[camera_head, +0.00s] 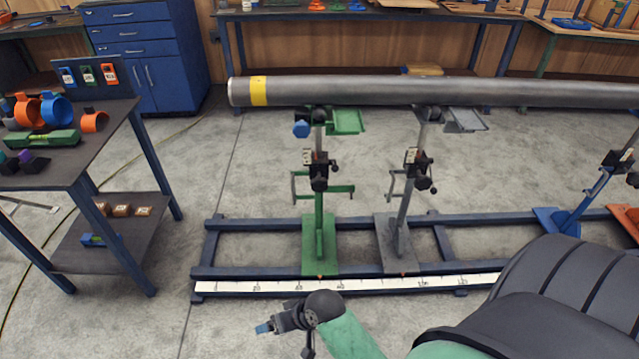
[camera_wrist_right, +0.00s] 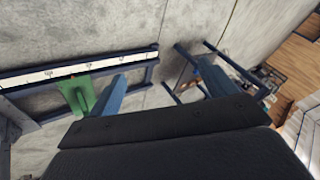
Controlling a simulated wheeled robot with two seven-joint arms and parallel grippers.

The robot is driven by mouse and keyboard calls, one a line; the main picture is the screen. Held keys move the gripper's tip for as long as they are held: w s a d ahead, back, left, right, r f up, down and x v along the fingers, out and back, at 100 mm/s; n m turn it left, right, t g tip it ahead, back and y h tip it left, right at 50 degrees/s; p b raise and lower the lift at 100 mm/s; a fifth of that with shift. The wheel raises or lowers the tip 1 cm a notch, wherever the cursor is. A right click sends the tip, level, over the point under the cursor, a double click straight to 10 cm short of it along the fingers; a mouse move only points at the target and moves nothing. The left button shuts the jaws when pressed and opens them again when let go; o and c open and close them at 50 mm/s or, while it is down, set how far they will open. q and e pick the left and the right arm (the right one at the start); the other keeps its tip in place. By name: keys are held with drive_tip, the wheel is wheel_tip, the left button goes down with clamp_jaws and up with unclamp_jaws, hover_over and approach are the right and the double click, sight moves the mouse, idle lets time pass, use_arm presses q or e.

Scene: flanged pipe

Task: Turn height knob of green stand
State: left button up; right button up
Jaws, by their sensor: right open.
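The green stand (camera_head: 319,215) stands upright on the blue floor frame, under the grey pipe (camera_head: 420,93). A dark clamp with a black knob (camera_head: 318,184) sits midway up its column, beside a green crank-like bar. A blue knob (camera_head: 301,129) sits near its top. I cannot tell which one sets the height. My right gripper (camera_head: 264,328) is in front of the stand, low in the head view, apart from it and empty. In the right wrist view its two blue fingers (camera_wrist_right: 157,86) are spread apart, with the stand's green base (camera_wrist_right: 76,95) beyond the left one. My left gripper is out of view.
A grey stand (camera_head: 400,215) stands just right of the green one. Blue (camera_head: 562,221) and orange stands are farther right. A white ruler strip (camera_head: 370,284) runs along the frame front. A tool table (camera_head: 140,150) stands left, with bare floor between it and the frame.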

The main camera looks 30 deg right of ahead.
drive_tip(key=w+d+r+m+t+y+b, duration=0.15)
drive_tip(key=w+m+t+y+b, duration=0.3)
drive_tip(key=w, duration=0.85)
drive_tip(key=n+t+h+b, duration=0.55)
drive_tip(key=n+h, duration=1.35)
drive_tip(key=n, duration=1.6)
approach(319, 180)
drive_tip(key=w+d+f, duration=0.1)
drive_tip(key=w+d, duration=0.1)
drive_tip(key=w, duration=0.1)
drive_tip(key=w+d+f+b, duration=0.1)
drive_tip(key=w, duration=0.1)
drive_tip(key=shift+f, duration=0.4)
drive_tip(key=shift+w+d, duration=0.15)
drive_tip(key=shift+d, duration=0.1)
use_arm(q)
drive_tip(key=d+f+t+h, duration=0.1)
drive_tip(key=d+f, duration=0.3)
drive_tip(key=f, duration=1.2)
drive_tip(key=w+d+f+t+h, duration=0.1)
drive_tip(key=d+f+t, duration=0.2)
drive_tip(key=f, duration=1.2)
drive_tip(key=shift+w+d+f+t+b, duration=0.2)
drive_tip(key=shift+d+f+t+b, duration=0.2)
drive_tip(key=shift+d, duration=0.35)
use_arm(e)
drive_tip(key=shift+x, duration=3.65)
drive_tip(key=shift+f, duration=0.1)
